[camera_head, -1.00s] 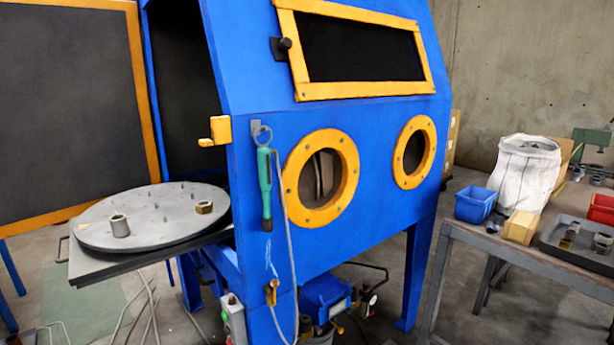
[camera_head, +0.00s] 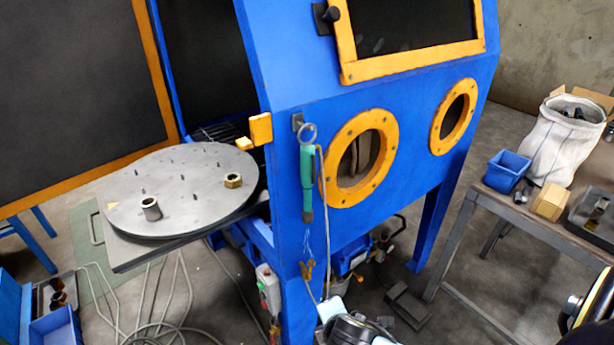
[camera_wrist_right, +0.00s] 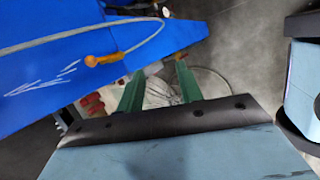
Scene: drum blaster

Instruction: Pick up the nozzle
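The nozzle does not show in that view. White and dark parts, probably of my right arm, rise at the bottom of the head view, below the nozzle. My left gripper is not in view.
A yellow clip (camera_wrist_right: 105,60) with a hose sticks out of the cabinet near my right gripper. A round turntable (camera_head: 185,205) bearing two small metal parts stands left. A workbench (camera_head: 530,225) with a blue bin (camera_head: 507,172) and a white sack (camera_head: 560,140) stands right.

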